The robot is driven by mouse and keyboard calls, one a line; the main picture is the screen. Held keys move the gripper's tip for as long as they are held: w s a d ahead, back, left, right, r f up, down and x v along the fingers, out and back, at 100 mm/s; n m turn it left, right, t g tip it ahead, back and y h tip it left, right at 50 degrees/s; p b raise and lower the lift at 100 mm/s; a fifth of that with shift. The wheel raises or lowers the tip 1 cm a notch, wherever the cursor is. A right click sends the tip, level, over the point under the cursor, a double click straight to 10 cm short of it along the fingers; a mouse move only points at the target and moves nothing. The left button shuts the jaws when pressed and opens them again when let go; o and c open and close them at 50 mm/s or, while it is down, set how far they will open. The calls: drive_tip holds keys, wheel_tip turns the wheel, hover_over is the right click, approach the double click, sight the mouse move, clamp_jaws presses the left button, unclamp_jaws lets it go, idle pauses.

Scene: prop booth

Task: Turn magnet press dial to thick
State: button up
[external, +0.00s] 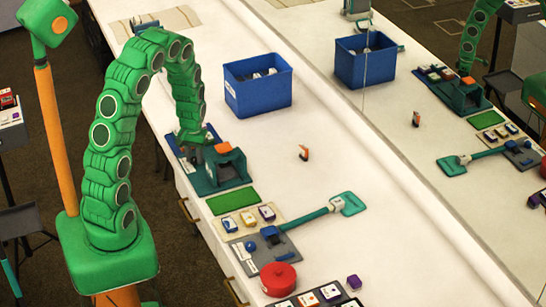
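A teal press-like machine (232,170) with a dark opening and an orange part (223,148) on top stands near the table's left edge, on a blue-edged base. I take it for the magnet press; I cannot make out its dial or any thick mark at this size. My gripper (196,151) points down at the left back side of this machine, close to it or touching it; I cannot tell which. Its fingers are small and dark here, and whether they hold anything is not clear.
A blue bin (258,86) with items inside stands behind. In front are a green mat (233,201), a teal paddle (347,204), small boxed items and a red round container (278,279). A mirror on the right reflects the table.

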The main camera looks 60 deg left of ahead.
sight(195, 158)
drive_tip(key=o, duration=0.5)
drive_tip(key=shift+c, duration=0.2)
drive_tip(key=shift+r, duration=0.15)
wheel_tip(195, 158, up, 7)
drive_tip(key=shift+r, duration=0.25)
idle(0.5)
